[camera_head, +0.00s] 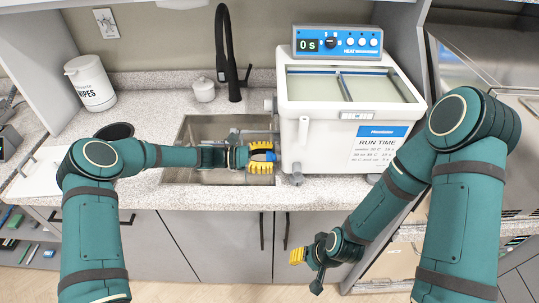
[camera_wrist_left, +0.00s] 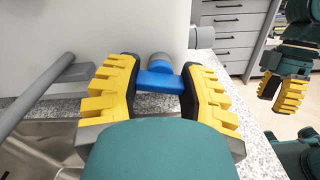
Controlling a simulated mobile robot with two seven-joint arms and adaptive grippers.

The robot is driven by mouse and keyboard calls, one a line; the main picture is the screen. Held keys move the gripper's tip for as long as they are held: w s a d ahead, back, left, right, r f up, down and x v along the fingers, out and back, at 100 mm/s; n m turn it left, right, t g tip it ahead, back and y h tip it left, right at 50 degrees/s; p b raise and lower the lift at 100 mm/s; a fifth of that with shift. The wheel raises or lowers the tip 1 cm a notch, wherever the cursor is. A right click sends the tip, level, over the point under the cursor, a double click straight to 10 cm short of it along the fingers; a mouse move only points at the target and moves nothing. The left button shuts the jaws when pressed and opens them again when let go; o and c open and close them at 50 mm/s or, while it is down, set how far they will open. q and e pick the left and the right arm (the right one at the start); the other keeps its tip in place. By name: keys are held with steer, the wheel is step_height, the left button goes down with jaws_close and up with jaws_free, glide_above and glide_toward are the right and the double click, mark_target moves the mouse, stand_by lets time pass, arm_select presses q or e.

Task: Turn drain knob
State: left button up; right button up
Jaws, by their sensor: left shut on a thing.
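The blue drain knob (camera_wrist_left: 158,82) is a bar-shaped handle on a grey fitting low on the white water bath's side. My left gripper (camera_wrist_left: 155,90) has its yellow ribbed fingers on both ends of the knob and is shut on it. In the head view my left gripper (camera_head: 262,158) is over the right side of the sink, against the bath's left side, with a bit of blue showing between the yellow pads. My right gripper (camera_head: 305,268) hangs empty in front of the counter, its fingers apart; it also shows in the left wrist view (camera_wrist_left: 279,92).
The white bath (camera_head: 340,110), with a blue control panel (camera_head: 338,42) reading 0 s, stands right of the sink (camera_head: 190,128). A black faucet (camera_head: 229,60) rises behind the sink. A wipes tub (camera_head: 90,85) and a small white jar (camera_head: 204,90) stand at left.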

arm_select(q)
steer(key=shift+n, duration=0.8)
steer(key=o, duration=1.2)
steer(key=shift+a, duration=0.1)
steer(key=a, duration=1.2)
steer(key=shift+d, duration=0.1)
